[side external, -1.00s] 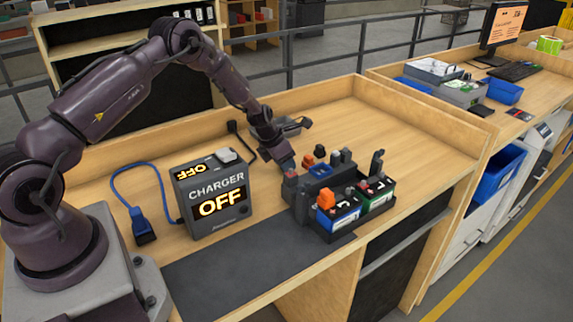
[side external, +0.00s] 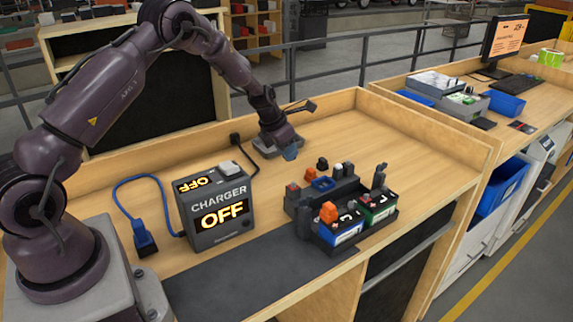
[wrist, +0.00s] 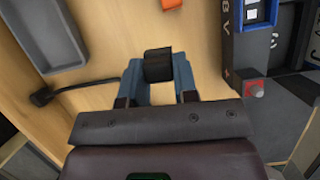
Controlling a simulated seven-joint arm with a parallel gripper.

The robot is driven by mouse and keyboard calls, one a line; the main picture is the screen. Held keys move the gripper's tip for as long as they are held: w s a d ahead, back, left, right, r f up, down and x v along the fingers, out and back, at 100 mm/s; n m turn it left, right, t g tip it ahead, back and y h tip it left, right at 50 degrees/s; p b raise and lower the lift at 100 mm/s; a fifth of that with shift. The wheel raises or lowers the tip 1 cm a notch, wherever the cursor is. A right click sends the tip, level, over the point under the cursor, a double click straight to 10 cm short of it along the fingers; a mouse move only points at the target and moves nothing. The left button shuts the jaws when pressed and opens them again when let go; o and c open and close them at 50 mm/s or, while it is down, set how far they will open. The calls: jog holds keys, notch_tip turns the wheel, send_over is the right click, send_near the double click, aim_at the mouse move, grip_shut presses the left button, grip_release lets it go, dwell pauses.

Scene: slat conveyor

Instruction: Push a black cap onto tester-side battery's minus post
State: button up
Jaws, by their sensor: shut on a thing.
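My gripper (side external: 290,152) is above the tabletop behind the battery holder. In the wrist view its blue fingers (wrist: 158,82) are shut on a black cap (wrist: 158,66). In the side view the cap is too small to make out. The green battery (side external: 377,208), on the right, and the blue battery (side external: 342,228) sit side by side in a dark holder (side external: 352,246). An orange cap (side external: 328,212) stands on the blue battery. The green battery shows a red post on top; its other post is hard to tell. Two black caps (side external: 342,170) stand at the rack behind.
The charger (side external: 215,205) reads OFF, with a blue plug (side external: 145,240) to its left. A grey tray (wrist: 45,35) lies left of the gripper in the wrist view. An orange cap (wrist: 170,3) and a red button (wrist: 255,90) are near the rack.

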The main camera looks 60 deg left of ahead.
aim_at(351, 202)
jog(key=w+d+r+m, duration=0.1)
jog(key=d, duration=0.2)
jog(key=w+d+r+m+h, duration=0.1)
jog(key=d, duration=0.3)
jog(key=w+d+r+m, duration=0.1)
jog(key=d+m, duration=0.1)
jog(key=d, duration=0.2)
jog(key=shift+w+g, duration=0.3)
jog(key=d+r+m+g+h, duration=0.1)
jog(key=d+m, duration=0.2)
jog(key=d+r+m+g+h, duration=0.1)
jog(key=d+m, duration=0.3)
jog(key=s+d+r+m+g+h, duration=0.1)
jog(key=d+m, duration=0.2)
jog(key=d, duration=0.1)
jog(key=shift+m, duration=0.3)
jog(key=m, duration=0.1)
jog(key=s+m+g, duration=0.1)
jog(key=shift+s+d+r+m, duration=0.1)
jog(key=shift+d+r+m, duration=0.1)
jog(key=shift+m, duration=0.1)
jog(key=shift+f, duration=2.25)
jog(key=shift+f, duration=1.05)
jog(key=o, duration=1)
jog(key=shift+c, duration=0.2)
